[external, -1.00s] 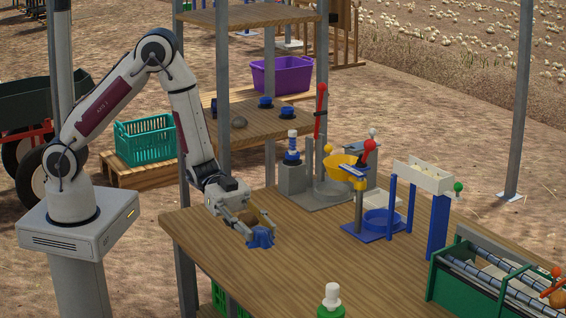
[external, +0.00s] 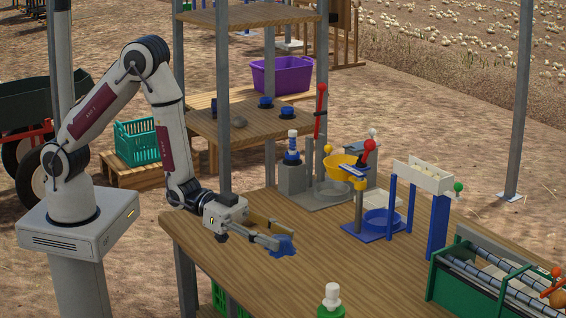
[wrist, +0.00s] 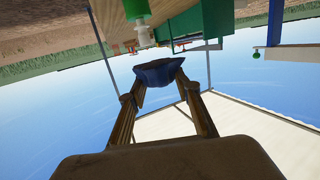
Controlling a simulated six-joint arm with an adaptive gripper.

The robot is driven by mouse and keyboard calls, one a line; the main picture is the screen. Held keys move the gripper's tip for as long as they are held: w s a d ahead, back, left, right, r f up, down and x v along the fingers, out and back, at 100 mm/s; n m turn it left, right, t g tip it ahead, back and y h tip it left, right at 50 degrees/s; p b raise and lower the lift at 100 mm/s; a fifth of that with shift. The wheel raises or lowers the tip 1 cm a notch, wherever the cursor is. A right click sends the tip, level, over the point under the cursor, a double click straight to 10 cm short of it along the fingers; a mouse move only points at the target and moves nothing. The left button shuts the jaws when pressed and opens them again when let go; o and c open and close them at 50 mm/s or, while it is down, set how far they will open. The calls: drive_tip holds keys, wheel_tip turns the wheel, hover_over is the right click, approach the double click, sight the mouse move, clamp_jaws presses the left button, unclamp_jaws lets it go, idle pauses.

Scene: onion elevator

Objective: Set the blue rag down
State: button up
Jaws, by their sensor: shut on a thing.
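The blue rag (external: 282,246) is a small crumpled cloth at the end of my gripper (external: 276,238). My gripper is shut on the rag and points to the right, roughly level, over the left part of the wooden table (external: 330,272). In the wrist view the rag (wrist: 158,72) is pinched between the two fingertips. The external view does not clearly show whether the rag touches the table.
A green bottle with a white top (external: 331,302) stands at the table's front edge. A blue stand with a yellow bowl (external: 342,166) is at the back, and a green roller machine (external: 480,275) is at the right. The table's middle is clear.

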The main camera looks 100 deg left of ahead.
drive_tip(key=shift+w+a+f+n+t+y, duration=0.15)
drive_tip(key=shift+a+n+y, duration=0.2)
drive_tip(key=shift+y, duration=0.2)
drive_tip(key=shift+s+a+f+n+t+y, duration=0.1)
drive_tip(key=shift+a+n+t+y, duration=0.1)
drive_tip(key=shift+n+y, duration=0.3)
drive_tip(key=s+a+f+n+g+y, duration=0.1)
drive_tip(key=s+a+n+y, duration=0.2)
drive_tip(key=a+y, duration=0.2)
drive_tip(key=s+a+f+n+g+y, duration=0.1)
drive_tip(key=s+a+n+y, duration=0.3)
drive_tip(key=a, duration=0.5)
drive_tip(key=s+a+f+n+g+y, duration=0.1)
drive_tip(key=s+a+n+g+y, duration=0.1)
drive_tip(key=a+y, duration=0.4)
drive_tip(key=shift+s+a+n, duration=0.75)
drive_tip(key=shift+s+n, duration=0.15)
drive_tip(key=shift+n, duration=0.35)
drive_tip(key=shift+g, duration=0.25)
hover_over(255, 249)
drive_tip(key=shift+f, duration=2.85)
drive_tip(key=shift+f, duration=0.15)
drive_tip(key=shift+f, duration=1.95)
